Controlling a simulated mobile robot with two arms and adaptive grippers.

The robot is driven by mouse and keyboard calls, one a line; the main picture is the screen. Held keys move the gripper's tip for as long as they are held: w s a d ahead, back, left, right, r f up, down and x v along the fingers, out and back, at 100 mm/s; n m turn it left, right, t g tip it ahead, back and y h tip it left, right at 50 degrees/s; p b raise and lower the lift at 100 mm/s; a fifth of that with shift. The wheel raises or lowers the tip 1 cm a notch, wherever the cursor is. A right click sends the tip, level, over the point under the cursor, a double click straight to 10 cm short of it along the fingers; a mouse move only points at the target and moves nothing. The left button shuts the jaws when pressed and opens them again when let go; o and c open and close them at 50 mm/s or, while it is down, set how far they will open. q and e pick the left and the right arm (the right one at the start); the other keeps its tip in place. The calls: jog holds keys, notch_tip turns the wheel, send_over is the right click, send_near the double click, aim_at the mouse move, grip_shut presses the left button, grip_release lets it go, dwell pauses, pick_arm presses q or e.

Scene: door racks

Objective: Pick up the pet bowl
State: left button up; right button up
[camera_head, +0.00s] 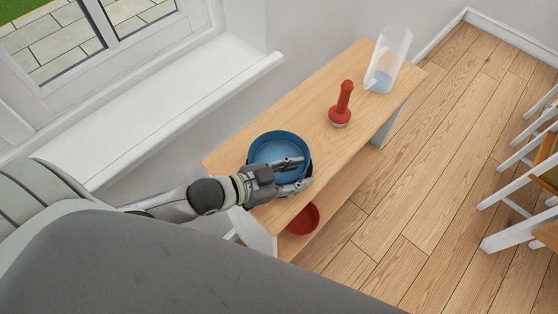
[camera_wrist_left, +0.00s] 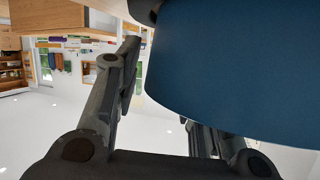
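A round blue bowl (camera_head: 268,147), the likely pet bowl, is at the near end of the wooden bench top. It fills the upper right of the left wrist view (camera_wrist_left: 235,70). My left gripper (camera_head: 294,175) is at the bowl's near right side. Its fingers are spread, one reaching over the bowl and the other nearer the outside. In the left wrist view, one finger (camera_wrist_left: 115,85) stands apart from the blue wall, and the other is partly hidden behind it. Firm contact does not show. My right gripper is not in view.
A red brush-like object (camera_head: 342,105) and a clear container (camera_head: 387,62) stand farther along the bench (camera_head: 308,118). A red bowl (camera_head: 303,218) is on the lower shelf. A white window ledge (camera_head: 150,110) is left; chairs (camera_head: 520,190) are right, with open floor between.

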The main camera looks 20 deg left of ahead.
pick_arm(q)
grip_shut()
jog(key=shift+r, duration=0.2)
dwell(0.4)
